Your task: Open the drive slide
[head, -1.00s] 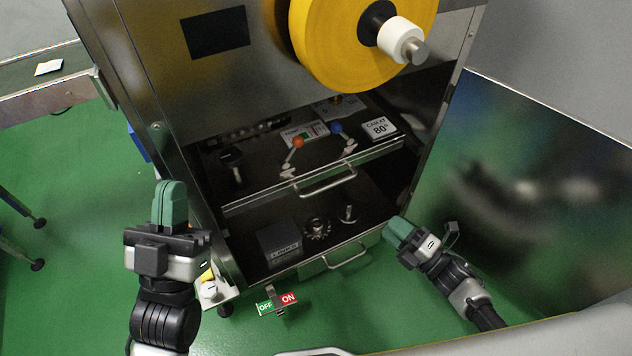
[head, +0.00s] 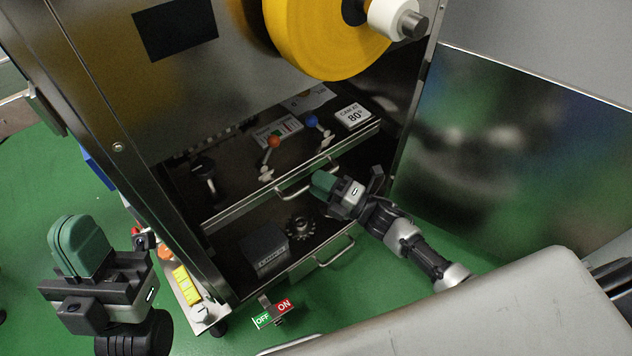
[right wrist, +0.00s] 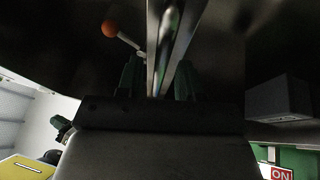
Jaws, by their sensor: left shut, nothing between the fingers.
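Two slides with bar handles sit in the open lower bay of the steel machine; I cannot read which is the drive slide. The upper slide (head: 236,209) carries an orange-knobbed lever (head: 274,142), a blue-knobbed lever (head: 312,121) and a card reading 80°. The lower slide (head: 301,270) carries a dark box (head: 266,250) and a gear (head: 299,227). My right gripper (head: 320,184) is at the upper handle (head: 290,192). In the right wrist view its fingers (right wrist: 160,82) are apart, with metal bars between them; contact is unclear. My left gripper (head: 80,228) is shut and empty, left of the machine.
The lower handle (head: 336,252) sticks out below my right gripper. An OFF/ON switch plate (head: 272,314) is in front of the machine. A yellow film roll (head: 325,40) overhangs the bay. A shiny panel (head: 520,160) stands to the right.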

